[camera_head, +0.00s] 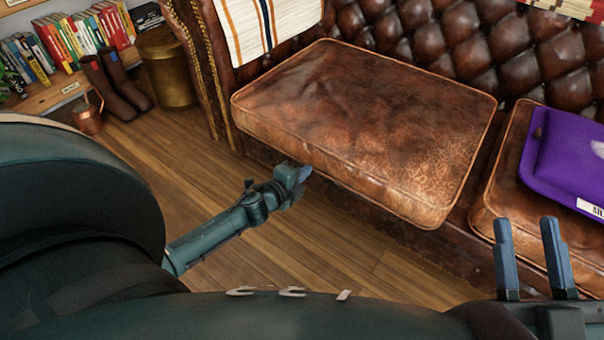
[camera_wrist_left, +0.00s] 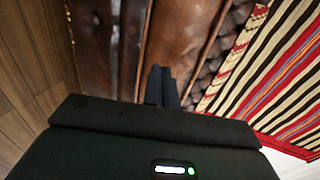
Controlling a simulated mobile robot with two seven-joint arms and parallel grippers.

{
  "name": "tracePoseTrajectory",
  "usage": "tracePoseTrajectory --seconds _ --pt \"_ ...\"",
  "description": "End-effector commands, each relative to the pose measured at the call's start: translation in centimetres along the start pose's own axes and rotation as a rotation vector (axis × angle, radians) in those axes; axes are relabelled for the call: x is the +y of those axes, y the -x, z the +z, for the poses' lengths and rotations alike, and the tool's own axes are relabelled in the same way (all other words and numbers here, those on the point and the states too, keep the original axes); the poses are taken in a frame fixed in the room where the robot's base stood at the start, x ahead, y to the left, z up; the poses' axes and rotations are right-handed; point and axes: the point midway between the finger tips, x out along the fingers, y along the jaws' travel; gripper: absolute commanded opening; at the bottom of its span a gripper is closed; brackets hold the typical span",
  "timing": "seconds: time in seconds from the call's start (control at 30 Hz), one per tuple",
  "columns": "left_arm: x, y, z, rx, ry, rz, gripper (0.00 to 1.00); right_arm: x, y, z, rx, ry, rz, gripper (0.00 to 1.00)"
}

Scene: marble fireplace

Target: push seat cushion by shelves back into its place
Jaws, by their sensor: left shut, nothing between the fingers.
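The brown leather seat cushion (camera_head: 365,120) nearest the bookshelf sits on the sofa, turned askew, with its front edge jutting out past the sofa's front. My left gripper (camera_head: 304,174) is shut and empty, low in front of the cushion's front edge. Whether it touches the cushion I cannot tell. In the left wrist view the shut fingers (camera_wrist_left: 160,80) point toward brown leather (camera_wrist_left: 185,35). My right gripper (camera_head: 532,245) is open and empty at the lower right, in front of the neighbouring cushion (camera_head: 505,180).
A purple packet (camera_head: 570,160) lies on the neighbouring cushion. A striped cloth (camera_head: 262,28) hangs over the sofa arm (camera_head: 205,75). A bookshelf (camera_head: 50,92), boots (camera_head: 118,85), a copper jug (camera_head: 89,115) and a brass bin (camera_head: 167,68) stand at the left. Wooden floor (camera_head: 190,180) is clear before the sofa.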

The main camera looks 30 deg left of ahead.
Motion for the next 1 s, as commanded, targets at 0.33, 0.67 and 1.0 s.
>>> tracePoseTrajectory --seconds 0.33,0.67,1.0 --pt "-0.8 -2.5 0.0 0.000 0.000 -0.002 0.00 -0.1 0.1 0.2 -0.002 -0.001 0.000 0.36" --pt "-1.3 -4.0 0.0 -0.001 0.001 -0.001 0.00 -0.1 0.2 0.4 -0.003 -0.002 -0.001 0.36" --pt "-1.4 -4.1 0.0 0.000 0.000 -0.003 0.00 -0.2 0.3 0.6 -0.008 -0.002 -0.005 0.36"
